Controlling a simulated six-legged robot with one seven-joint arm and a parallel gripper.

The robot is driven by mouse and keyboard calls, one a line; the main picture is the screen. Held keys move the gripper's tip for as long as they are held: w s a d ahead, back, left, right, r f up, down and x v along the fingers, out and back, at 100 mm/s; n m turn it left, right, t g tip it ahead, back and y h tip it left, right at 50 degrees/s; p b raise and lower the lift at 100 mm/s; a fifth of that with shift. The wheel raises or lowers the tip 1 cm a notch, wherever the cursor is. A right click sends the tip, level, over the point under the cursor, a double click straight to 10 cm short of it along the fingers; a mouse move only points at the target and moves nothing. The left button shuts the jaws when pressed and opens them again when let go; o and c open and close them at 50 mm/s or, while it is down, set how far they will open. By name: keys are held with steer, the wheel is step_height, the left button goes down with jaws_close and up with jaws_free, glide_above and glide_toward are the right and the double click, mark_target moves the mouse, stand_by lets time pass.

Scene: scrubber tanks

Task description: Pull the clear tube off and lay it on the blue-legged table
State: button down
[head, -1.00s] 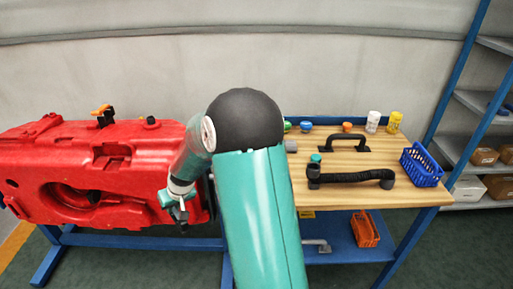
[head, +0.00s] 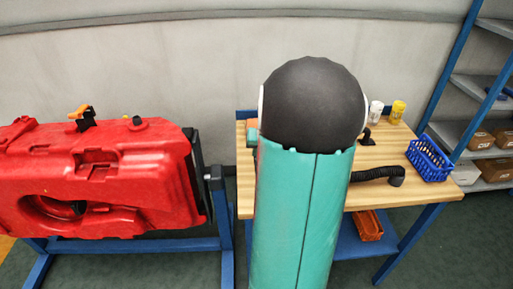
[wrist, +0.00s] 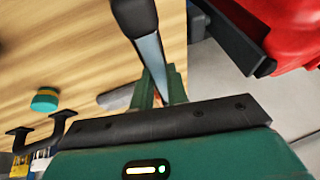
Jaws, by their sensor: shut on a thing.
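The clear tube (wrist: 150,50) has a black end piece (wrist: 135,15) and shows in the wrist view. My gripper (wrist: 160,88) has its green fingers shut on the tube, which sticks out beyond them over the wooden tabletop. Whether it touches the top, I cannot tell. The blue-legged table (head: 385,154) is on the right in the head view, and its wooden top (wrist: 70,45) fills the left of the wrist view. The red tank (head: 110,170) stands to the left, apart from the table. In the head view my arm hides the gripper and tube.
The table holds a black ribbed hose (head: 372,174), a blue basket (head: 429,160), white (head: 375,113) and yellow (head: 397,112) containers. The wrist view shows a teal-topped knob (wrist: 45,99), a black handle (wrist: 40,132) and a grey cylinder (wrist: 116,97). Bare wood lies between them.

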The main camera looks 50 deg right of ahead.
steer(key=shift+s+r, duration=0.1)
steer(key=shift+s, duration=0.25)
steer(key=shift+f, duration=1.15)
steer(key=shift+s+a+f, duration=0.1)
steer(key=shift+f, duration=1.6)
steer(key=shift+f, duration=0.6)
steer(key=shift+r, duration=0.1)
steer(key=c, duration=0.8)
jaws_free()
